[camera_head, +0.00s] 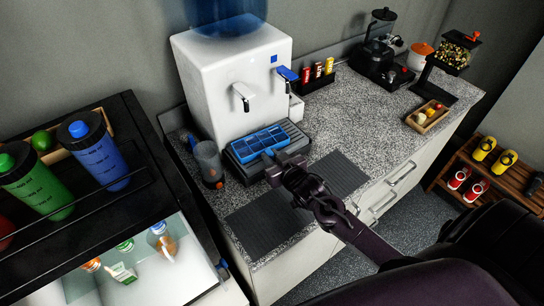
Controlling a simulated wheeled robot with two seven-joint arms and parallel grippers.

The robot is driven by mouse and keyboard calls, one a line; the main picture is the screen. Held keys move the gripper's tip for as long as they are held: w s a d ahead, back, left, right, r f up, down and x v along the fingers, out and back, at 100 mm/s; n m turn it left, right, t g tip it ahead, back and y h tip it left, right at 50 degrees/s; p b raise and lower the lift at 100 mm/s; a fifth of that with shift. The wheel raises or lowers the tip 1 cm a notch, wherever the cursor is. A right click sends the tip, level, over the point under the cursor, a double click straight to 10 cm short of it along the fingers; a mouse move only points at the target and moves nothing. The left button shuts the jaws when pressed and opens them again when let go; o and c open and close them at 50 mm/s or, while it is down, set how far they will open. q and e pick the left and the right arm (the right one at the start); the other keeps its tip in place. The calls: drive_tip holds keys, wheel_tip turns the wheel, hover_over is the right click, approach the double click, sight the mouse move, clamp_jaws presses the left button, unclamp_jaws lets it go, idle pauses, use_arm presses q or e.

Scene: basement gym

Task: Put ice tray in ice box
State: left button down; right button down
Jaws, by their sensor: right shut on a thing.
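The blue ice tray (262,141), with several compartments, is at the dark grey drip tray (240,157) in front of the white water dispenser. My right gripper (279,158) reaches in from the lower right and is shut on the near edge of the ice tray. I cannot tell whether the ice tray rests on the drip tray or is just above it. My left gripper is not in view. No thing is clearly an ice box; a lit, white-lined compartment (190,255) with bottles and a carton shows at lower left.
The white water dispenser (215,75) stands behind the ice tray. A grey cup (208,160) is close on its left. Dark mats (262,222) lie on the speckled counter (350,125). A black rack (125,195) with bottles is at left. The counter's middle is clear.

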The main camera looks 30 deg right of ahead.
drive_tip(key=shift+d+f+p+v, duration=0.1)
drive_tip(key=shift+f+p+v, duration=0.1)
drive_tip(key=shift+p+v, duration=0.8)
drive_tip(key=shift+d+f+p+v, duration=0.2)
drive_tip(key=shift+p+v, duration=0.45)
drive_tip(key=shift+v, duration=0.8)
drive_tip(key=shift+d+f+p+v, duration=0.1)
drive_tip(key=shift+f+p+v, duration=0.1)
drive_tip(key=shift+p+v, duration=0.8)
drive_tip(key=shift+f+p+v, duration=0.2)
drive_tip(key=shift+p+v, duration=0.15)
drive_tip(key=shift+v, duration=0.5)
drive_tip(key=shift+f+p+v, duration=0.2)
drive_tip(key=shift+p+v, duration=0.15)
drive_tip(key=shift+v, duration=0.55)
drive_tip(key=shift+f+p+v, duration=0.15)
drive_tip(key=shift+p+v, duration=0.2)
drive_tip(key=shift+v, duration=0.5)
drive_tip(key=shift+d, duration=0.15)
